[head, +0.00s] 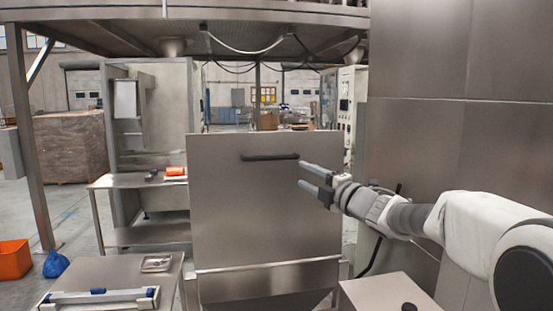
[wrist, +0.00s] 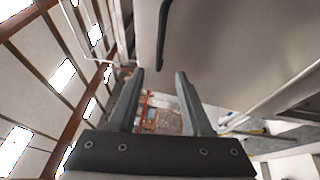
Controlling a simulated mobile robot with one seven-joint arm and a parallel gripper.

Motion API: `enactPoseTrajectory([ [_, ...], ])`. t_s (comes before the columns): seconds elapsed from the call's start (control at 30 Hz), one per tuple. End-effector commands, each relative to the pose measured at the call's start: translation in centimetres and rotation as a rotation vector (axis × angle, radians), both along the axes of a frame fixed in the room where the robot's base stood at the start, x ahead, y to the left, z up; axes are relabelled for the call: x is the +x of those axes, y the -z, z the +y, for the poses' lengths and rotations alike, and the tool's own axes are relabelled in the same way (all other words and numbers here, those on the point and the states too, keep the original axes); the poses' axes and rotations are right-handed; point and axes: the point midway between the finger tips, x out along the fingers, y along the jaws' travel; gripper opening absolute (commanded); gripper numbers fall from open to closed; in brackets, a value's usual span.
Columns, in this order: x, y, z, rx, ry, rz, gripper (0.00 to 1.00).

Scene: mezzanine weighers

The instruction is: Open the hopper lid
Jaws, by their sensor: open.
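The hopper lid (head: 265,210) is a large flat steel panel in the middle of the head view. It stands raised, close to upright, above the steel hopper (head: 265,283). A black bar handle (head: 270,157) runs across the lid near its upper edge. My gripper (head: 304,173) is open and empty, just right of the handle's right end and apart from it. In the wrist view my open fingers (wrist: 160,72) have nothing between them. The handle (wrist: 163,35) and the pale lid face (wrist: 225,50) show beyond the fingertips there.
A steel wall (head: 460,130) stands close on the right. A steel side table (head: 110,272) at front left carries a blue-capped bar tool (head: 98,297) and a small tray (head: 157,263). A steel bench (head: 125,181) stands behind left. An orange bin (head: 14,259) is on the floor.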

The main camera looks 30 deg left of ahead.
Motion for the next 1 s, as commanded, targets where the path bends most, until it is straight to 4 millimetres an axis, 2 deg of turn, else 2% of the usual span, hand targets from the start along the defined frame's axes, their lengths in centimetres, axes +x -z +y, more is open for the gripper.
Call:
enactPoseTrajectory([
  [0.5, 3.8, -1.0, 7.5, 0.000, 0.002, 0.004, 0.50],
  [1.0, 6.7, -1.7, 12.8, 0.000, 0.004, 0.004, 0.50],
])
